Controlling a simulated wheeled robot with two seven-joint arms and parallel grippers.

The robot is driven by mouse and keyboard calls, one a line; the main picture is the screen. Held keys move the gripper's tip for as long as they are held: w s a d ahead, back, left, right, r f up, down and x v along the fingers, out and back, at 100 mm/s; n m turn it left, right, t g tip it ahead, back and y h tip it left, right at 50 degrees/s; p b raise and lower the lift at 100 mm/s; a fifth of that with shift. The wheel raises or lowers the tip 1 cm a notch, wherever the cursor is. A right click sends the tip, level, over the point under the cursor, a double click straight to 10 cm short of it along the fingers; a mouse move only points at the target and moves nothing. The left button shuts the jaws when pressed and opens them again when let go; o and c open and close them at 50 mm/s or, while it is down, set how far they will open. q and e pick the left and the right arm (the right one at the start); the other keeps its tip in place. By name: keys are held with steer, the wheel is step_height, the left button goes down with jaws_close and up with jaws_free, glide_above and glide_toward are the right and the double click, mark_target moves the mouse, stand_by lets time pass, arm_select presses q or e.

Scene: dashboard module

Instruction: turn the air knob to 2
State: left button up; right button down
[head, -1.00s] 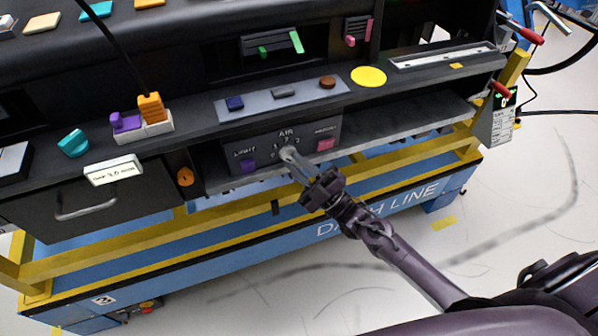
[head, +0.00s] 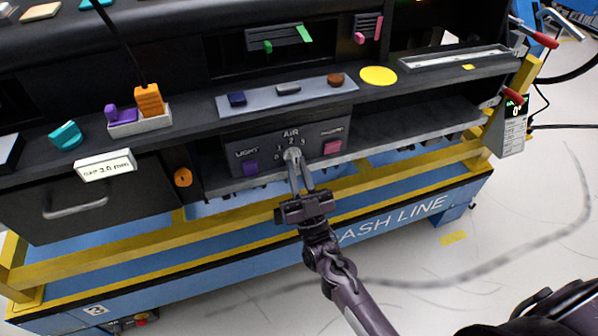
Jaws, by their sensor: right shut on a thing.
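The air knob (head: 292,154) is a small grey knob in the middle of the dark control panel (head: 225,151), under the word AIR, with numbers around it. My right gripper (head: 294,164) reaches up from below, and its two grey fingers are closed on the knob. The fingertips partly cover the knob, so I cannot tell exactly which number its pointer faces. The 2 shows just above the knob. My left gripper is not in view.
A purple LIGHT button (head: 251,168) and a pink button (head: 332,147) flank the knob. Above is a grey strip (head: 312,92) with several small switches. A drawer with a handle (head: 75,207) is at left. A yellow rail (head: 240,214) runs below.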

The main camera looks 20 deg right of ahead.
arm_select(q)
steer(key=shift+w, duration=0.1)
arm_select(e)
steer(key=shift+m+h, duration=0.4)
steer(key=shift+m, duration=0.1)
steer(key=c, duration=1.4)
jaws_free()
